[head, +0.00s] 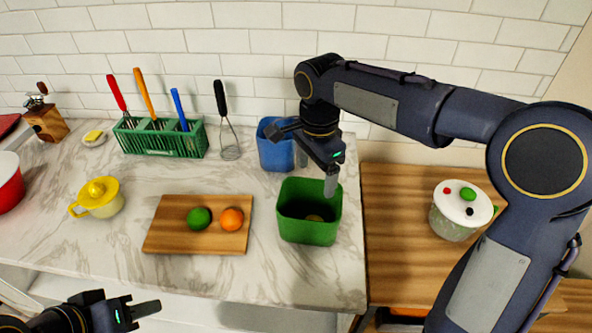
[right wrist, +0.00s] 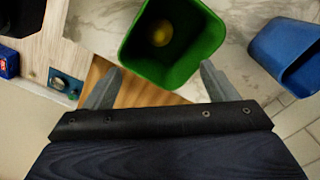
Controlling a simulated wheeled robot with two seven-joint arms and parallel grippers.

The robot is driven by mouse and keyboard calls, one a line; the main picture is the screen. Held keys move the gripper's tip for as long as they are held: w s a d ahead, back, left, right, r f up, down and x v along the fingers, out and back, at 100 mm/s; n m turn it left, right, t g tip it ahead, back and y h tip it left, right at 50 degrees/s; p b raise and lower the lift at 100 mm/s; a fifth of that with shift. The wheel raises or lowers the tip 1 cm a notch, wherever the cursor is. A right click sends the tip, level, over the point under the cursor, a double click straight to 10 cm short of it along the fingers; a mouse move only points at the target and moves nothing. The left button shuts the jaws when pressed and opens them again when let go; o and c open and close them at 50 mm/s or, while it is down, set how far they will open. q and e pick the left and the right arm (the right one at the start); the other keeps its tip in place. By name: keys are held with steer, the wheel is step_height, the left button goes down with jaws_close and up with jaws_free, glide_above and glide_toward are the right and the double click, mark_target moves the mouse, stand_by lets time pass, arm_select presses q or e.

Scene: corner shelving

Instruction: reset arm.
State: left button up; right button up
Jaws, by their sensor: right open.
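My right gripper (head: 316,178) is open and empty, above the back edge of the green bin (head: 308,232). In the right wrist view its two fingers (right wrist: 160,70) stand wide apart, with the green bin (right wrist: 135,58) beyond them. A yellow round thing (right wrist: 162,34) lies on the bin's floor; I cannot tell exactly what it is. My left gripper (head: 132,311) is low at the bottom left of the head view, in front of the counter and away from all objects. It is partly cut off, and its opening is unclear.
A blue bin (head: 275,153) stands behind the green one, close to my right gripper. A wooden board (head: 167,226) holds a lime (head: 199,218) and an orange (head: 231,219). A green rack (head: 160,143) and whisk (head: 229,150) are further back. A lidded pot (head: 452,226) stands right.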

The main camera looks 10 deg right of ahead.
steer(key=s+d+r+n+t+y, duration=0.1)
steer(key=s+d+n, duration=0.25)
steer(key=s, duration=0.25)
steer(key=s+d+n+t+y, duration=0.2)
steer(key=s+d+n, duration=0.15)
steer(key=s, duration=0.35)
steer(key=s+f+n+t, duration=0.2)
steer(key=s+f+n, duration=0.2)
steer(key=s, duration=0.5)
steer(key=shift+d+f+n+t+y, duration=0.3)
steer(key=shift+d+n+y, duration=0.1)
steer(key=shift+n, duration=0.3)
